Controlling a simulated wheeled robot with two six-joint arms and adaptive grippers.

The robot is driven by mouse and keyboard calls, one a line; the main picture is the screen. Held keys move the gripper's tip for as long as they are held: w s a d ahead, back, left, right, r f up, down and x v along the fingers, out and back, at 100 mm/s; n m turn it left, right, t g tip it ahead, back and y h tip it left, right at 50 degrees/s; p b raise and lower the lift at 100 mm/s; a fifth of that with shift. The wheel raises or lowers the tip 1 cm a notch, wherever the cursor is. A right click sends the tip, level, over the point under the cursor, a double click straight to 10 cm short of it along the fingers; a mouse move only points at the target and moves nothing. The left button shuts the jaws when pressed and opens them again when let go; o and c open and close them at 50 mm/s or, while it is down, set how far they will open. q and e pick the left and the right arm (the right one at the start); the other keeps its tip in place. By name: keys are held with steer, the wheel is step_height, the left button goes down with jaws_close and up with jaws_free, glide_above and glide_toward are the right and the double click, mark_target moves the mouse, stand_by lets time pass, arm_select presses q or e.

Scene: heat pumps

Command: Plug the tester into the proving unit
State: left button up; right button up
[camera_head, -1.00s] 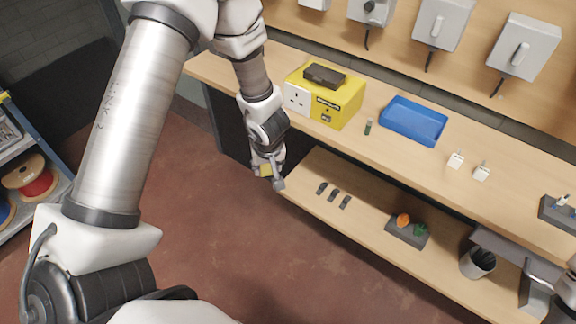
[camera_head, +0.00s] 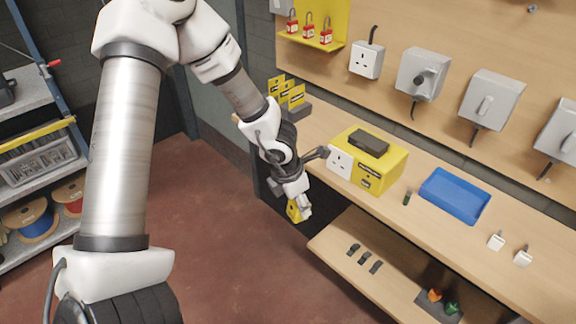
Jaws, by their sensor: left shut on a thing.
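The proving unit (camera_head: 384,176) is a yellow box on the bench, with a white socket face (camera_head: 340,161) on its left front and a dark block on top. My left gripper (camera_head: 300,206) is shut on a small yellow thing, likely the tester (camera_head: 294,211). It holds this in front of the bench's edge, left of and lower than the proving unit, apart from it. The tester's pins cannot be made out. My right gripper is not in view.
A blue tray (camera_head: 454,195) and two white plugs (camera_head: 497,241) lie on the bench to the right. A small dark green item (camera_head: 407,197) stands near the unit. Yellow cards (camera_head: 290,95) stand at the bench's left end. Grey switch boxes (camera_head: 424,74) hang on the back board. A lower shelf (camera_head: 335,243) juts out below.

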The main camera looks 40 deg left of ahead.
arm_select(q)
step_height(320, 180, up, 6)
steer(key=w+r+n+t, duration=0.1)
steer(key=w+n+t, duration=0.1)
steer(key=w+n, duration=0.1)
steer(key=w+p, duration=0.4)
steer(key=w+d+p, duration=0.1)
steer(key=w+p, duration=0.2)
steer(key=shift+f, duration=0.4)
steer(key=shift+w+r, duration=0.1)
steer(key=shift+w, duration=0.05)
stand_by(0.8)
steer(key=shift+w+p, duration=0.2)
steer(key=shift+p, duration=0.15)
steer(key=shift+d, duration=0.1)
steer(key=shift+w, duration=0.15)
stand_by(0.3)
